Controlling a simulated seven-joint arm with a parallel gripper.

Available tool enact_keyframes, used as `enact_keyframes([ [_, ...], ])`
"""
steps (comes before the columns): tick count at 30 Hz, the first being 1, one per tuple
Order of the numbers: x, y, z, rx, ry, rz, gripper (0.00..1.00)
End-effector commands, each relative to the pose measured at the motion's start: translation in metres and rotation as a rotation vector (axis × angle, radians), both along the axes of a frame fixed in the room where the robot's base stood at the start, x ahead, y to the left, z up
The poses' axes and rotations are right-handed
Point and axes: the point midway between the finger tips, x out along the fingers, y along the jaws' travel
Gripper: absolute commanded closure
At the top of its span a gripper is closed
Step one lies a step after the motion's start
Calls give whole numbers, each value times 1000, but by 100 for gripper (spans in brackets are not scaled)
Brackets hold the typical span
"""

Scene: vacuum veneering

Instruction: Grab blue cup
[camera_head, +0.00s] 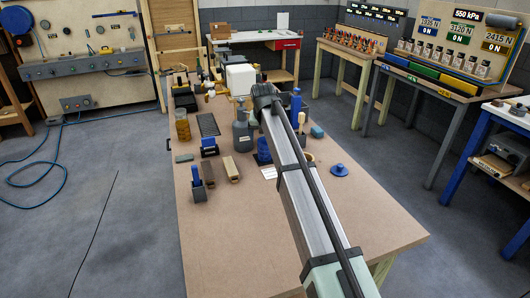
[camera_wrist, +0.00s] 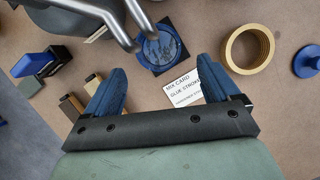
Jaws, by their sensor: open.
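The blue cup (camera_wrist: 160,49) shows from above in the wrist view as a round blue rim on a dark square, near the top middle. It is partly covered by grey metal bars in front of it. In the head view a blue cup-like thing (camera_head: 262,152) stands on the table just left of my arm. My gripper (camera_wrist: 158,75) has two blue fingers spread wide apart with nothing between them. The cup lies beyond the fingertips in the wrist picture, apart from them. In the head view my arm hides the gripper.
A printed mix card (camera_wrist: 185,88) lies beside the cup. A tan ring (camera_wrist: 249,48) and a blue knobbed disc (camera_wrist: 307,62) lie to its right. A grey bottle (camera_head: 242,134) and wooden blocks (camera_head: 231,169) stand left. The table's near part (camera_head: 280,245) is clear.

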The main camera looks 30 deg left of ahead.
Motion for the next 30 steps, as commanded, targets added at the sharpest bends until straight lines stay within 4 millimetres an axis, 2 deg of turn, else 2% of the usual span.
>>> enact_keyframes([
  [3,7,3,-16,0,1,-1,11],
  [13,16,7,-33,0,1,-1,11],
  [21,30,13,-63,0,0,-1,11],
  [30,31,14,-68,1,-1,-1,12],
])
